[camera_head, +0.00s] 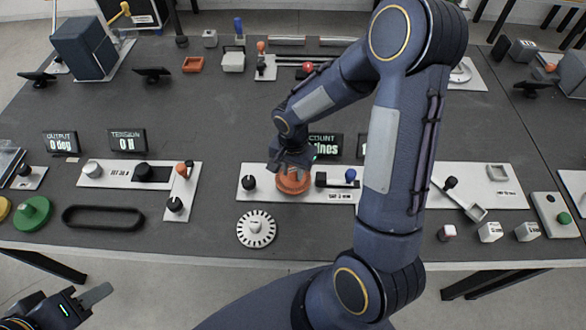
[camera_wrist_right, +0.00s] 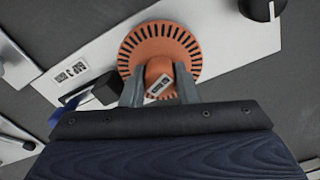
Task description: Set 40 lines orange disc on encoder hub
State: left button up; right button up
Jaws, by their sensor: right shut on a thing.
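The orange slotted disc (camera_head: 293,183) is at the middle of the white encoder plate (camera_head: 262,171) in the head view. It also shows in the right wrist view (camera_wrist_right: 137,52), with an orange knob (camera_wrist_right: 158,76) at its centre. My right gripper (camera_head: 289,163) is shut on this knob from above. The disc lies over the plate; the hub beneath it is hidden, so I cannot tell whether it is fully seated. A white slotted disc (camera_head: 257,228) lies on the table in front of the plate. My left gripper (camera_head: 92,300) is at the lower left, away from the table, its jaw opening unclear.
A black knob (camera_head: 249,183) and a black block with a blue knob (camera_head: 350,175) flank the disc on the plate. A black belt loop (camera_head: 103,216) and a green disc (camera_head: 33,213) lie to the left. My right arm covers part of the displays behind.

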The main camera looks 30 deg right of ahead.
jog(key=o, duration=0.7)
jog(key=shift+o, duration=0.2)
notch_tip(320, 180, up, 11)
jog(key=p, duration=0.7)
dwell(0.4)
notch_tip(320, 180, up, 6)
jog(key=n+t+y, duration=0.1)
jog(key=n, duration=0.1)
send_over(293, 170)
jog(key=s, duration=0.3)
jog(key=s+a+r+n+t+y, duration=0.2)
jog(key=s+a+r+n+t, duration=0.2)
jog(key=s, duration=0.9)
notch_tip(293, 170, up, 5)
jog(key=n, duration=0.3)
jog(key=shift+s+t+y, duration=0.3)
jog(key=shift+s+y, duration=0.1)
